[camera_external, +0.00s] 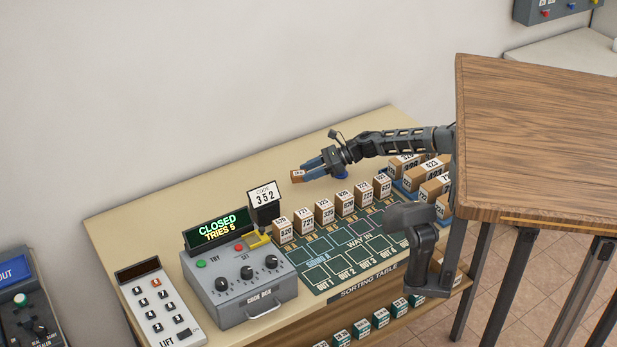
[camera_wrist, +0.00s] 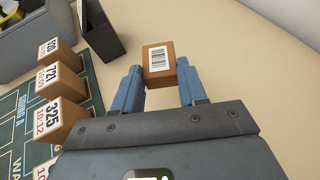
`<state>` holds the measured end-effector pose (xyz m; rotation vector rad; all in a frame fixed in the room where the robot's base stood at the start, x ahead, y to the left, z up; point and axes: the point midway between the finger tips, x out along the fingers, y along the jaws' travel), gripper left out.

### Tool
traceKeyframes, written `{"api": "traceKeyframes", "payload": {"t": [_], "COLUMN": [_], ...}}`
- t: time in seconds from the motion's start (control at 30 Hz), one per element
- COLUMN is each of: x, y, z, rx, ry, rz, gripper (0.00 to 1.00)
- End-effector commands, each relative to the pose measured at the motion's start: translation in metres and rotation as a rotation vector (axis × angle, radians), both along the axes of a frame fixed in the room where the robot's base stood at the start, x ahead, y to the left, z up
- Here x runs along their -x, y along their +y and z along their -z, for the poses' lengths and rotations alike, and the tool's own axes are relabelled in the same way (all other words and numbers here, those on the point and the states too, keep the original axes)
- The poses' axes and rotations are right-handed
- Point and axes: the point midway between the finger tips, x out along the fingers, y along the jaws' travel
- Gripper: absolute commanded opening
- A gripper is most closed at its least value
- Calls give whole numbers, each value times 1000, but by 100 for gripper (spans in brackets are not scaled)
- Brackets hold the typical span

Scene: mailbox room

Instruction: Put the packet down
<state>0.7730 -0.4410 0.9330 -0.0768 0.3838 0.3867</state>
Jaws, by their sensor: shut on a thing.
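A small brown packet (camera_external: 298,176) is held between the blue fingers of my gripper (camera_external: 312,170), above the back part of the cream table top. In the wrist view the packet (camera_wrist: 159,64) shows a white barcode label and sits between the two fingertips of my gripper (camera_wrist: 160,80). My gripper is shut on it. The packet looks clear of the other packets. A row of numbered brown packets (camera_external: 324,211) stands along the back of the green sorting mat (camera_external: 347,284). In the wrist view several of them, including the packet marked 721 (camera_wrist: 62,85), are at the left.
A lift panel (camera_external: 162,310) lies further left. More packets (camera_external: 430,170) stand at the right. The table behind the row is bare.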

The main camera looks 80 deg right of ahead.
Motion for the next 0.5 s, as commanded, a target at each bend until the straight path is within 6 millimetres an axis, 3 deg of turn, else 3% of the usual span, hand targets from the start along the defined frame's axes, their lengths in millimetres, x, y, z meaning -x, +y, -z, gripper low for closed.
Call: {"api": "traceKeyframes", "payload": {"t": [0.23,0.5], "x": [-13,-13], "y": [8,8], "z": [14,47], "rx": [-1,-1], "ry": [2,3], "rz": [1,2], "gripper": [11,11]}}
